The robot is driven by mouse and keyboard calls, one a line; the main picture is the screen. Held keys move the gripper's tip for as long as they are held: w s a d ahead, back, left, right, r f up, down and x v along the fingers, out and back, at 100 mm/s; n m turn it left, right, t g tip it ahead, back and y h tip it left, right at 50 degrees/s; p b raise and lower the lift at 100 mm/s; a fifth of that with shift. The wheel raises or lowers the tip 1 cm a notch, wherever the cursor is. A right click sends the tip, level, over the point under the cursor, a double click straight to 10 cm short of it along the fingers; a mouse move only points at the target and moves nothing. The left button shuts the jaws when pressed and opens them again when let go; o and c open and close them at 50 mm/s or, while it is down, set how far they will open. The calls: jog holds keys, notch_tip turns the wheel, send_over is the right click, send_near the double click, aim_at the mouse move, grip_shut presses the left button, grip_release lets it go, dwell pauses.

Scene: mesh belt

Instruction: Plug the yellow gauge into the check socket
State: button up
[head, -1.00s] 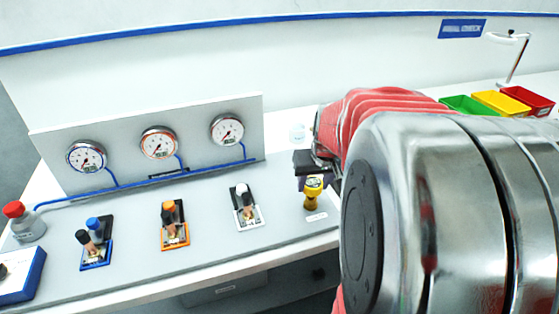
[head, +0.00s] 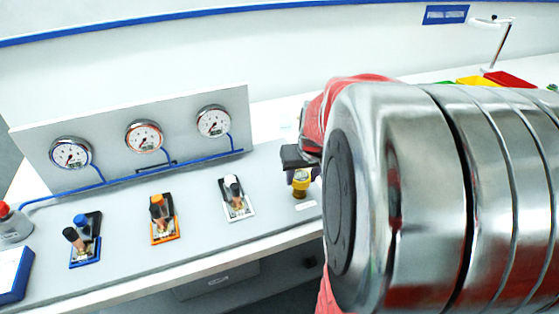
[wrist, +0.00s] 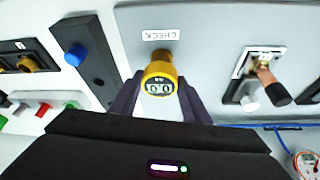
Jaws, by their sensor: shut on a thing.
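The yellow gauge (wrist: 160,75), with a small digit display and a brass-coloured stub at its far end, is between the two dark fingers of my gripper (wrist: 160,98). My gripper is shut on it. In the head view the gauge (head: 301,184) hangs below the dark gripper (head: 298,158) at the right end of the grey panel, just behind a small white label (head: 306,205). The wrist view shows that this label reads CHECK (wrist: 160,34), just beyond the gauge. The check socket itself is hidden, so I cannot tell whether the gauge is seated in it.
A white-framed valve (head: 237,200) stands left of the gauge, then orange-framed (head: 165,221) and blue-framed (head: 86,249) ones. Three dial gauges (head: 144,137) are on the upright board behind. Coloured bins (head: 510,78) are far right.

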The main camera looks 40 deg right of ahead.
jog(key=shift+f, duration=0.35)
jog(key=o, duration=1.2)
jog(key=v, duration=1.3)
jog(key=shift+r, duration=0.3)
jog(key=shift+s+a, duration=0.1)
jog(key=shift+a, duration=0.05)
